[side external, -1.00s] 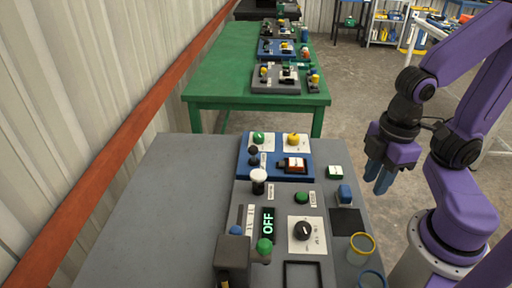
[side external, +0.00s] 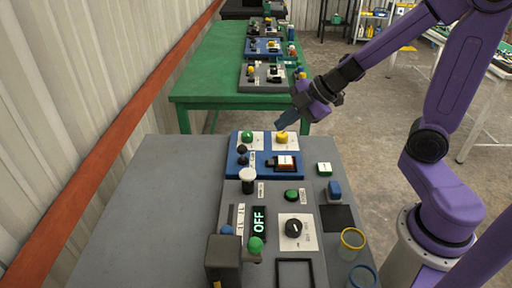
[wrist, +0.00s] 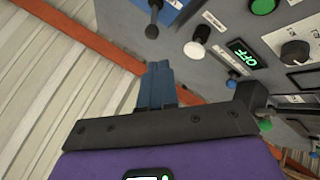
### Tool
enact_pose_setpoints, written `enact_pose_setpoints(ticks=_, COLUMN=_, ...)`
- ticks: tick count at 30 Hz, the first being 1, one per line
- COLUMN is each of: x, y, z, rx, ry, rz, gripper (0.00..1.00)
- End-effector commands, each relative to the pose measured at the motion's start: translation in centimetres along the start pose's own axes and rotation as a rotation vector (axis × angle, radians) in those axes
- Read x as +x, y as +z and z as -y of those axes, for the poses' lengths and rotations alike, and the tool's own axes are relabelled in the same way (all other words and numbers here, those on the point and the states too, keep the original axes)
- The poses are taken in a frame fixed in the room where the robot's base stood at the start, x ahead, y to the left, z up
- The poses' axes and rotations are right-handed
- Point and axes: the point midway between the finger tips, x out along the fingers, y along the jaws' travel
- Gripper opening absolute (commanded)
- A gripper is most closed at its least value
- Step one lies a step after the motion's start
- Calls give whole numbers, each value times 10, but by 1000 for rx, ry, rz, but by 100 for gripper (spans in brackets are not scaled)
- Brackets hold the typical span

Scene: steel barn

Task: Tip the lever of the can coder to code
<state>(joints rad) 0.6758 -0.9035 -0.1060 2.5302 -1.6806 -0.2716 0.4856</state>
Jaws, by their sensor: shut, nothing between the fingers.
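I cannot tell which lever belongs to the can coder; the labels are too small to read. A blue panel (side external: 262,171) carries a black ball-tipped lever (side external: 242,150), also in the wrist view (wrist: 152,31). The grey panel (side external: 270,200) in front of it carries a white-capped black post (side external: 247,178) and a display (side external: 258,219) reading OFF. A green ball handle (side external: 256,244) sticks out beside a dark grey box (side external: 223,256). My gripper (side external: 280,125) is shut and empty, with blue fingers above the far right part of the blue panel. In the wrist view the fingers (wrist: 158,70) are together.
The blue panel also has a green button (side external: 247,136), a yellow button (side external: 281,136) and a rocker switch (side external: 285,162). A black dial (side external: 294,228) and two ring-topped cups (side external: 352,238) stand nearer. The grey table's left side (side external: 160,210) is clear. A green table (side external: 210,88) stands behind.

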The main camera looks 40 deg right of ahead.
Motion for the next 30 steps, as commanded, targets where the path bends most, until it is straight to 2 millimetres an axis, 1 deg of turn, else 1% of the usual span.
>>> enact_pose_setpoints(ticks=1, x=1, y=5, z=4, rx=-12, ry=-32, rz=-8, gripper=0)
enact_pose_setpoints(ticks=6, x=0, y=14, z=18, rx=-47, ry=-123, rz=-34, gripper=0)
enact_pose_setpoints(ticks=10, x=0, y=17, z=22, rx=-57, ry=-151, rz=-40, gripper=0)
enact_pose_setpoints(ticks=14, x=5, y=16, z=23, rx=-58, ry=-154, rz=-43, gripper=0)
enact_pose_setpoints(ticks=30, x=47, y=15, z=30, rx=-58, ry=-153, rz=-40, gripper=0)
